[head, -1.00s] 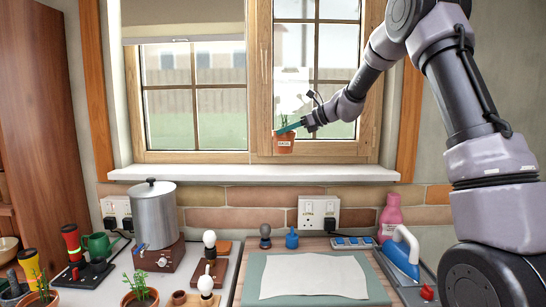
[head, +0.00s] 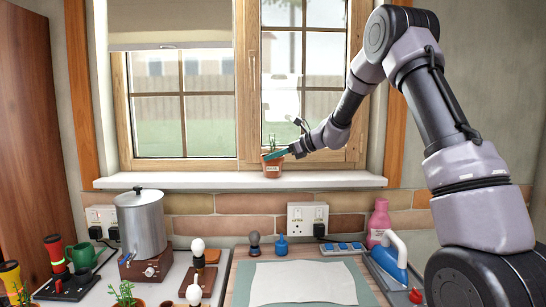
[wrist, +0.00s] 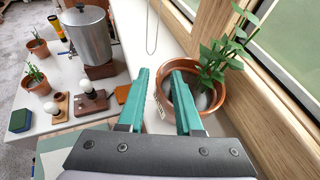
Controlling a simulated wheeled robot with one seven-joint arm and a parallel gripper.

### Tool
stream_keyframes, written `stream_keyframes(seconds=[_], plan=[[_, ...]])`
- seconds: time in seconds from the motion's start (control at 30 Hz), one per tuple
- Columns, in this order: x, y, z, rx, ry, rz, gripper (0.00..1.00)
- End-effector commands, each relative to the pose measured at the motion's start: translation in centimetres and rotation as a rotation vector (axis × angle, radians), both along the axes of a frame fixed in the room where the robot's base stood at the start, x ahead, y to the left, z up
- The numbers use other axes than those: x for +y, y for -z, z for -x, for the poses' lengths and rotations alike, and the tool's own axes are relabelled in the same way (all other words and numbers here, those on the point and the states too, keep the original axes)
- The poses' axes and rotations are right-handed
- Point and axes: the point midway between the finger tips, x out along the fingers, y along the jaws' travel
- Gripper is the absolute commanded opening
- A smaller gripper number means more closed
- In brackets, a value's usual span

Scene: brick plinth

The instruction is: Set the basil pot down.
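The basil pot (head: 272,168) is a small terracotta pot with a pale label and a green plant. It stands upright on the white window sill (head: 200,181), in front of the window frame. A gap shows between the fingers and the wall. The gripper also shows in the head view (head: 284,153), reaching in from the right.
The window frame (head: 247,90) is close behind the pot. The sill is clear to the left. Below are a metal pot (head: 142,225), light bulbs on stands, a pale cloth (head: 303,282), a pink bottle (head: 379,222) and a blue iron (head: 390,258).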

Motion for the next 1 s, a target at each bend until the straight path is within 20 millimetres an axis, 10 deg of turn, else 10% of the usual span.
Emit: stream_keyframes(seconds=[0.37, 1.0], plan=[[-0.3, -0.4, 0.1, -0.001, 0.001, 0.0, 0.34], [-9.7, -4.6, 4.0, -0.002, 0.001, 0.0, 0.34]])
